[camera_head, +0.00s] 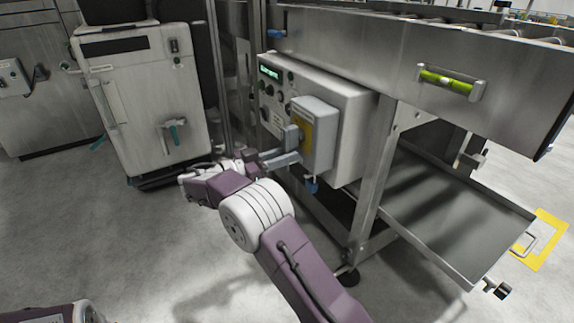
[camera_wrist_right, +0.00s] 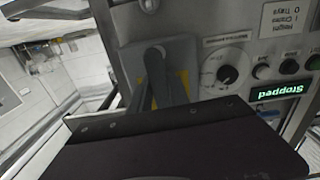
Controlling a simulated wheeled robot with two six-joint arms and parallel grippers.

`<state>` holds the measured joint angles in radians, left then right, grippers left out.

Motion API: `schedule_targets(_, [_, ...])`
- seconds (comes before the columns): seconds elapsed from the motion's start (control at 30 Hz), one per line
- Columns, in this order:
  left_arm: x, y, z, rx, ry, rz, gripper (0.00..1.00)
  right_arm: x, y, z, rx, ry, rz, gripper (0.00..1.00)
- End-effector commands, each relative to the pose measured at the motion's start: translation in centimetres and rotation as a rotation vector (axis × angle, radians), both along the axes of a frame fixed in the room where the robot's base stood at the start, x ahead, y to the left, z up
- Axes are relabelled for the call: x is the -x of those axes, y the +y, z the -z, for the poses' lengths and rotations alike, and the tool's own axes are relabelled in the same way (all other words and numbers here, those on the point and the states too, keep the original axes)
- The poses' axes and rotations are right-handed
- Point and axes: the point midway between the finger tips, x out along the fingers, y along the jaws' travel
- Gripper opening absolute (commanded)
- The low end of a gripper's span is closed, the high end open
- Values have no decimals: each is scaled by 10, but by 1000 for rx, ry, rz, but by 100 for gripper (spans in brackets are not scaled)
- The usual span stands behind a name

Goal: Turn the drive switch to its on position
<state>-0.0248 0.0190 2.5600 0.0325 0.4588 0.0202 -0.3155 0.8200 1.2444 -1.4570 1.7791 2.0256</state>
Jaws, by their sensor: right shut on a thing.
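The drive switch is a grey box with a yellow plate (camera_head: 306,131) and a grey handle (camera_head: 292,136), on the side of the machine's control cabinet. My right gripper (camera_head: 288,157) reaches it from the left in the head view and is shut on the handle. In the right wrist view, which is upside down, grey finger and handle shapes (camera_wrist_right: 160,82) stand in front of the yellow plate; the exact contact is hard to make out. My left gripper is out of view; only part of my left arm shows at the bottom left.
The control cabinet (camera_head: 346,120) carries buttons, a black dial (camera_wrist_right: 228,74) and a green display (camera_wrist_right: 281,104) reading "Stopped". A steel tray (camera_head: 445,225) lies low at the right. A white cabinet (camera_head: 150,95) stands at the back left. Floor is clear at the left.

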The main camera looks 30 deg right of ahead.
Motion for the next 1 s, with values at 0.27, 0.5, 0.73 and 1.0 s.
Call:
schedule_targets(0.27, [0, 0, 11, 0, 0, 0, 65, -3, 1, 2, -7, -59, 0, 0])
schedule_targets(0.5, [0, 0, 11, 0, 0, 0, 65, -3, 1, 1, -7, -68, 0, 0])
schedule_targets(0.73, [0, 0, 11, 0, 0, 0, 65, -3, 1, 1, -7, -68, -1, 27])
schedule_targets(1.0, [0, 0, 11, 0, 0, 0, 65, -3, 1, 0, -6, -67, 0, 44])
